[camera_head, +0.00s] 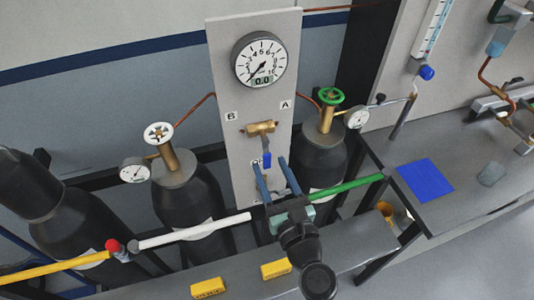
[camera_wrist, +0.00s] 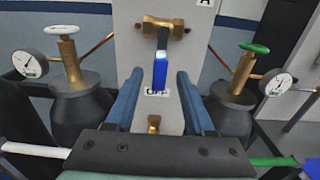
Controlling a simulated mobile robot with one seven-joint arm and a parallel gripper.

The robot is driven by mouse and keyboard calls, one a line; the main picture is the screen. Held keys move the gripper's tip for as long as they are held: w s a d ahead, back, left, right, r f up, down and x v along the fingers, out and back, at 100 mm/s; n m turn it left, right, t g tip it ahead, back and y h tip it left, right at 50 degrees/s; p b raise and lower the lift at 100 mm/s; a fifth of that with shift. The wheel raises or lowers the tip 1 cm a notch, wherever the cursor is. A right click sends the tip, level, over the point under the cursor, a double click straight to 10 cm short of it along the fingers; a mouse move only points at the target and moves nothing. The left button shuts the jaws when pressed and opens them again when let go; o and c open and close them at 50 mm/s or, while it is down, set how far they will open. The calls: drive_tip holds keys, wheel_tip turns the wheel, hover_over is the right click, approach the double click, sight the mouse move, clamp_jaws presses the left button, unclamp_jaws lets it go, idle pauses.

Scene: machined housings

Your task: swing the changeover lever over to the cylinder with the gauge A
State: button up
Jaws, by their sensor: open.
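The changeover lever has a blue handle (camera_head: 267,160) on a brass valve (camera_head: 261,128) on the grey panel. It hangs straight down, over an OFF label (camera_wrist: 156,92) in the wrist view. The A label (camera_head: 286,104) is right of the valve, the B label (camera_head: 231,115) left. On the A side stands a black cylinder (camera_head: 321,158) with a green handwheel and a gauge (camera_head: 357,118). My gripper (camera_wrist: 160,74) is open and empty. Its blue fingers appear on either side of the handle (camera_wrist: 160,73); I cannot tell whether the handle is within their reach.
A B-side cylinder (camera_head: 188,205) has a white handwheel and a gauge (camera_head: 135,171). A large dial gauge (camera_head: 260,60) tops the panel. White (camera_head: 195,229) and green (camera_head: 345,187) rails run low in front. Yellow blocks (camera_head: 208,288) lie on the front ledge. A bench (camera_head: 465,180) is at right.

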sight(268, 162)
drive_tip(key=shift+x, duration=1.7)
clamp_jaws()
